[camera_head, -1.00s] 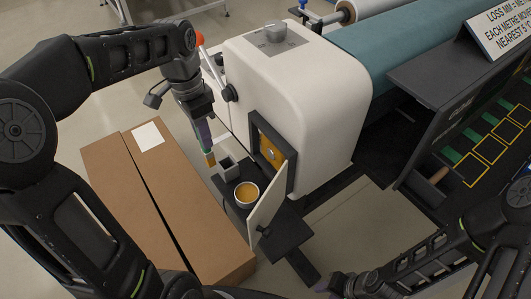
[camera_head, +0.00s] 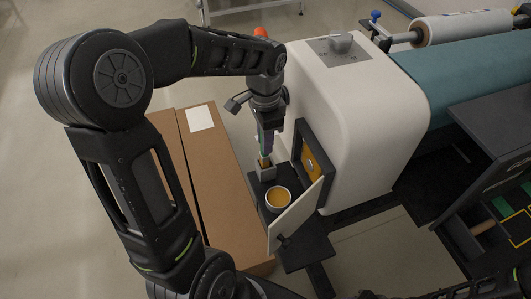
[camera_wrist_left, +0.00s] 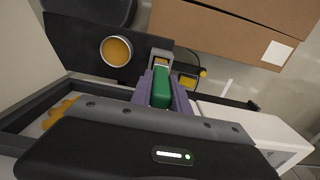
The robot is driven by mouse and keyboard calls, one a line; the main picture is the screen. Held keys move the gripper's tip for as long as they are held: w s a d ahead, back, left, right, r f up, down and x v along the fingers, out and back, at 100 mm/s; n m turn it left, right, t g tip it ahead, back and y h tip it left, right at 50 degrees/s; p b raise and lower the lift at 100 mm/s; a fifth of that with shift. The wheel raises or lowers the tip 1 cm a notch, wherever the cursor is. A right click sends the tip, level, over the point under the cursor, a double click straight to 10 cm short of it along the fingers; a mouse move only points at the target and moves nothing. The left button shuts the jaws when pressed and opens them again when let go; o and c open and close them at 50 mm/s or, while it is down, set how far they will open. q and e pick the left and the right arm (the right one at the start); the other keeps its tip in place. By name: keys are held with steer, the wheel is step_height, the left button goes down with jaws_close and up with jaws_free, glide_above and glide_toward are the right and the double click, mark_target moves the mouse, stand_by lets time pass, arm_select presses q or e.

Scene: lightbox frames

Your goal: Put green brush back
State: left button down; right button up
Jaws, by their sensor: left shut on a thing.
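My left gripper (camera_head: 266,142) is shut on the green brush (camera_wrist_left: 161,87), whose green handle shows between the purple fingers in the left wrist view. The brush points down, with its tan end at the mouth of a small grey square holder (camera_head: 266,173) on the dark shelf. The holder also shows in the left wrist view (camera_wrist_left: 160,57). I cannot tell how deep the brush end sits in it. Only a dark sliver of what seems my right gripper (camera_head: 370,295) shows at the bottom edge; its fingers are not clear.
A white cup of amber stuff (camera_head: 279,199) stands close beside the holder. An open panel door (camera_head: 296,215) rises at the shelf's right. The white machine housing (camera_head: 365,105) is behind to the right. A long cardboard box (camera_head: 222,170) lies left on the floor.

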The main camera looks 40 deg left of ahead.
arm_select(q)
steer(key=shift+f, duration=0.5)
steer(key=shift+f, duration=0.15)
step_height(320, 180, down, 4)
steer(key=shift+r, duration=0.25)
steer(key=c, duration=1.3)
jaws_free()
steer(key=shift+o, duration=0.2)
steer(key=shift+r, duration=0.1)
step_height(320, 180, up, 12)
steer(key=shift+f, duration=0.1)
